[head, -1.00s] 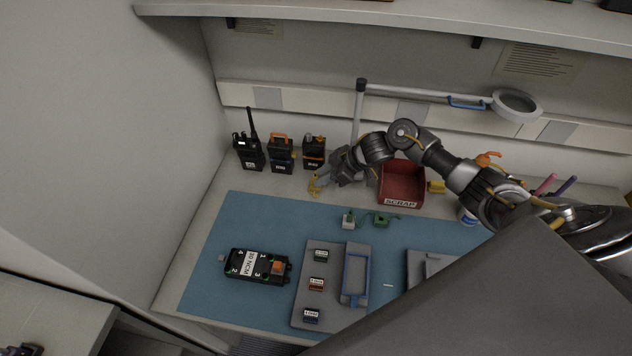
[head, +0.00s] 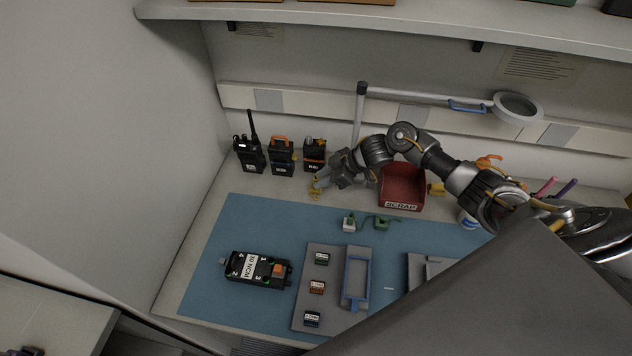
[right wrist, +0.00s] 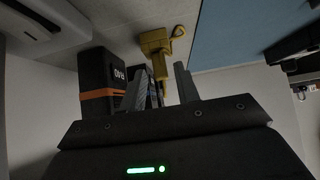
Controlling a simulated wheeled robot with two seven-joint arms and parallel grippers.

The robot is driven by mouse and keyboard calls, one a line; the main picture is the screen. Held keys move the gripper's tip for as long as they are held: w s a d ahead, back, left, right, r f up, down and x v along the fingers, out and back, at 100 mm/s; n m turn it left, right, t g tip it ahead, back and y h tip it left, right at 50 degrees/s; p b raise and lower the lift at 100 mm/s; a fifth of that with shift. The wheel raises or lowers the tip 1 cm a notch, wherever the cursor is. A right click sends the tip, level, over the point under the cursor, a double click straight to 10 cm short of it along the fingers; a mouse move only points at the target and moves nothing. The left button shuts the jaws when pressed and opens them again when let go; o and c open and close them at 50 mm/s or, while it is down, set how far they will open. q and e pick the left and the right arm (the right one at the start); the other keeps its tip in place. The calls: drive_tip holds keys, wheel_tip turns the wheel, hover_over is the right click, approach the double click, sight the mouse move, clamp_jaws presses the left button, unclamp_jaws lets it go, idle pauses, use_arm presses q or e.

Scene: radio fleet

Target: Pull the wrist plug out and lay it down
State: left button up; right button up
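In the head view a small yellow item (head: 315,190) is on the bench left of the red scrap bin. In the right wrist view this yellow item (right wrist: 156,42) has a blocky body, a small loop and a narrow stem reaching between my fingers. My right gripper (head: 326,181) is beside it; in the right wrist view its fingers (right wrist: 162,75) stand apart with a visible gap to the stem. A small white-and-green block (head: 349,222) is joined by a green cord to a green piece (head: 381,224) on the mat. I cannot tell which is the wrist plug. My left gripper is out of view.
Radios and battery packs (head: 282,158) stand left of my right gripper; one pack (right wrist: 101,80) is close in the wrist view. The red scrap bin (head: 402,186) is right. The blue mat (head: 225,220) holds a black device (head: 256,270) and a grey tray (head: 325,320).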

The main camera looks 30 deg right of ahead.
clamp_jaws()
drive_tip(key=shift+r+p, duration=1.35)
drive_tip(key=shift+p, duration=0.1)
idle(0.8)
drive_tip(key=shift+r+p, duration=1.65)
drive_tip(key=shift+p, duration=0.1)
